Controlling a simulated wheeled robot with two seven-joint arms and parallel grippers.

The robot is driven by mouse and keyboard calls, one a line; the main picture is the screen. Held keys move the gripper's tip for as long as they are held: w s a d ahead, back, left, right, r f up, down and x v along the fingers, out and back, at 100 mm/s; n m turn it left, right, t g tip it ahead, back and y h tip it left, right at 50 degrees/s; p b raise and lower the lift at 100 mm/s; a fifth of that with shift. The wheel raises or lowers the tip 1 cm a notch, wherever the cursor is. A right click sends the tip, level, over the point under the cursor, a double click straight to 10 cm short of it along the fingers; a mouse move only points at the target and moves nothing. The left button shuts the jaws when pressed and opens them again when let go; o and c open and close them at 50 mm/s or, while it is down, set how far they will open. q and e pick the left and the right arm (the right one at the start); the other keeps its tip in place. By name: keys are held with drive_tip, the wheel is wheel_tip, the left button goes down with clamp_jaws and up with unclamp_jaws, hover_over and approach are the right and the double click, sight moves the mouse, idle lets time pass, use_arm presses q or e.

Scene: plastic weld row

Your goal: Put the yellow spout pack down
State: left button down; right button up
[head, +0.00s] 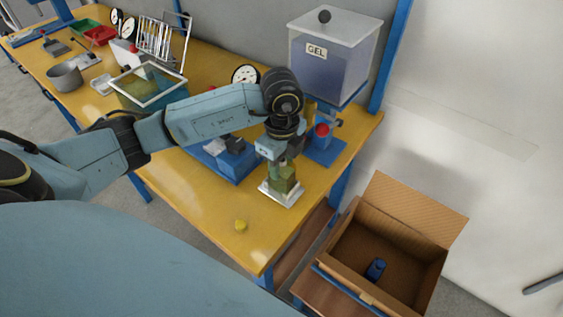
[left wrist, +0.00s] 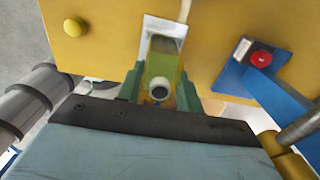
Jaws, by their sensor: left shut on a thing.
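My left gripper (head: 282,165) reaches down over the yellow workbench and is shut on the yellow spout pack (head: 285,182). The pack looks yellow-green and upright, at a small white plate (head: 282,200). I cannot tell whether its base touches the plate. In the left wrist view the green fingers of my left gripper (left wrist: 160,98) stand on both sides of the pack (left wrist: 161,70), with its pale round spout facing the camera. The white plate (left wrist: 163,26) shows beyond it. My right gripper is not in view.
A small yellow cap (head: 240,225) lies on the bare front bench (head: 215,205). A blue fixture with a red button (head: 322,130) stands right of the gripper, a blue device (head: 237,162) left. Behind is a gel tank (head: 335,75). An open carton (head: 400,264) holds a blue item (head: 376,269).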

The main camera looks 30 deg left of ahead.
use_arm(q)
drive_tip(key=shift+f, duration=0.15)
drive_tip(key=c, duration=1.2)
unclamp_jaws()
drive_tip(key=shift+c, duration=0.2)
drive_tip(key=o, duration=0.3)
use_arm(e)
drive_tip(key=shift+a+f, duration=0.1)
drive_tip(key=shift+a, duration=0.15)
use_arm(q)
drive_tip(key=shift+r, duration=0.45)
wheel_tip(320, 180, up, 11)
drive_tip(key=shift+f+p, duration=0.2)
drive_tip(key=shift+p, duration=0.4)
drive_tip(key=shift+r, duration=0.45)
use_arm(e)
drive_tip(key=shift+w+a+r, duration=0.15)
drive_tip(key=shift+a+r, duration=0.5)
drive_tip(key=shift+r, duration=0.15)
